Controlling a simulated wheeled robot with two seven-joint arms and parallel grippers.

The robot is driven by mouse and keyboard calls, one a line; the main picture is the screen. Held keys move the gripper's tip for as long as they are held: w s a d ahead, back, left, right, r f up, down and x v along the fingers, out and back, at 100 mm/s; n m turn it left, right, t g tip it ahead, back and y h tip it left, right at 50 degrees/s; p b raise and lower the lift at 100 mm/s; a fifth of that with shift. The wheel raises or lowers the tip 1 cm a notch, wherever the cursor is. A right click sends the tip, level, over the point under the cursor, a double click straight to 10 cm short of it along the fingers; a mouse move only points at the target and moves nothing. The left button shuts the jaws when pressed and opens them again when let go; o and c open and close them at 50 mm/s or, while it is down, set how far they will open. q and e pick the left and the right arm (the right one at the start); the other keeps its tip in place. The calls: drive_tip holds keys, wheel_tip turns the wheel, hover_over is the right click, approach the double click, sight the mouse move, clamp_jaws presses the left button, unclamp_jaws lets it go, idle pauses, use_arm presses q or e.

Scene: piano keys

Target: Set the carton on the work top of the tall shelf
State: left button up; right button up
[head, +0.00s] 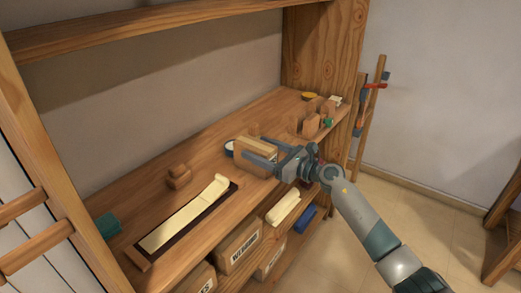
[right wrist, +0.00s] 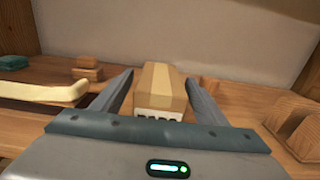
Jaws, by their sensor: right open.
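The carton (head: 254,158) is a small brown box with a paler tape strip along its top. It stands on the work top (head: 205,160) of the tall wooden shelf, right of the paper tray. In the right wrist view the carton (right wrist: 161,90) is between the two fingers. My right gripper (head: 257,155) is open, its fingers on either side of the carton; I cannot tell whether they touch it. The carton's underside is hidden. My left gripper is in neither view.
A dark tray (head: 165,240) with a cream sheet lies to the left, and small wooden blocks (head: 179,176) behind it. More blocks (head: 311,125) and a green item stand at the right end. Labelled boxes (head: 239,243) sit on the shelf below. An upper board (head: 130,27) hangs over the work top.

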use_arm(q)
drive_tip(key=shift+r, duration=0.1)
use_arm(e)
drive_tip(key=shift+d, duration=0.15)
drive_tip(key=shift+s+d, duration=0.3)
use_arm(q)
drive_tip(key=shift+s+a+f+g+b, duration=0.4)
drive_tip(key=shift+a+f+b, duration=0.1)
drive_tip(key=shift+b, duration=0.1)
use_arm(e)
drive_tip(key=v, duration=1.1)
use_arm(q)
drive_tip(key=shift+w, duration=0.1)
use_arm(e)
drive_tip(key=shift+r, duration=0.1)
